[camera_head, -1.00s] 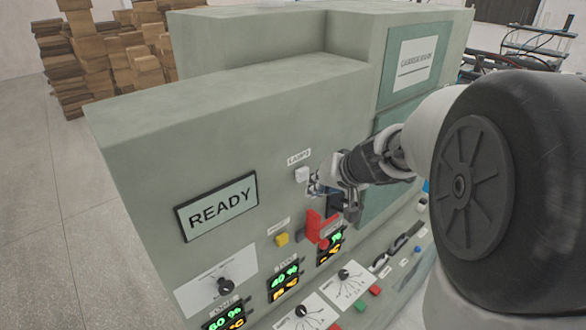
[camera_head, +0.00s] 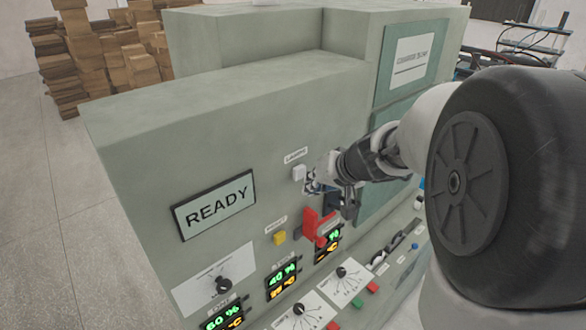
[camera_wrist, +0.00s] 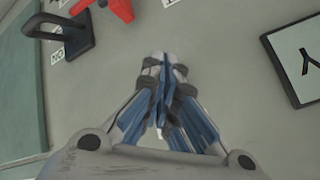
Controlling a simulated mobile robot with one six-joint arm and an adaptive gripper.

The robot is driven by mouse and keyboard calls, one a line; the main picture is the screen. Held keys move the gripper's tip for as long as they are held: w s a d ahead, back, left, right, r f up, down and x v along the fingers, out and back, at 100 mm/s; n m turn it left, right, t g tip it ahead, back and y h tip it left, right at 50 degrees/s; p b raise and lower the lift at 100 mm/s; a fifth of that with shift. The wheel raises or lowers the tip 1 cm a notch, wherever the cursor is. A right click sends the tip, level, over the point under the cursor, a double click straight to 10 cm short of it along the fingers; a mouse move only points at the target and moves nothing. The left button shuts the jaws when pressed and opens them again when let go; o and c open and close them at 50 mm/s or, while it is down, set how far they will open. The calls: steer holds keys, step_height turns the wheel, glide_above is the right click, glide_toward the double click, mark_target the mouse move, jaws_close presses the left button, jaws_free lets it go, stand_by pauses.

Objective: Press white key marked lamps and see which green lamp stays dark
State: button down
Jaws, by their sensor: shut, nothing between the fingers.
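The white key (camera_head: 299,173) sits on the grey-green panel under a small label that reads as LAMPS (camera_head: 295,155). My gripper (camera_head: 309,187) is shut and empty, with its tips just below and right of the key; I cannot tell whether they touch it. In the wrist view my gripper (camera_wrist: 162,66) shows its fingers together against the panel, and the key is hidden there. Green lit digits show on the displays (camera_head: 283,272) and (camera_head: 222,318). I cannot make out separate green lamps.
A red handle (camera_head: 312,224) stands out just below my gripper; it also shows in the wrist view (camera_wrist: 120,8), beside a black handle (camera_wrist: 62,32). A yellow button (camera_head: 280,238), a READY screen (camera_head: 215,205) and dial knobs (camera_head: 222,285) are at lower left. The upper panel is clear.

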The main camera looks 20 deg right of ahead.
steer(key=shift+w, duration=0.1)
steer(key=shift+w+a, duration=0.2)
steer(key=shift+w, duration=0.15)
steer(key=shift+w+a+b, duration=0.1)
steer(key=shift+w+b, duration=0.25)
steer(key=shift+w, duration=0.05)
stand_by(0.7)
steer(key=shift+s, duration=0.1)
steer(key=shift+s+d+b, duration=0.25)
steer(key=shift+s+b, duration=0.35)
steer(key=shift+s, duration=0.1)
steer(key=s+b, duration=0.1)
steer(key=s+d, duration=0.1)
steer(key=s, duration=0.1)
steer(key=s+b, duration=0.1)
steer(key=shift+s+d+b, duration=0.3)
steer(key=shift+s+d, duration=0.05)
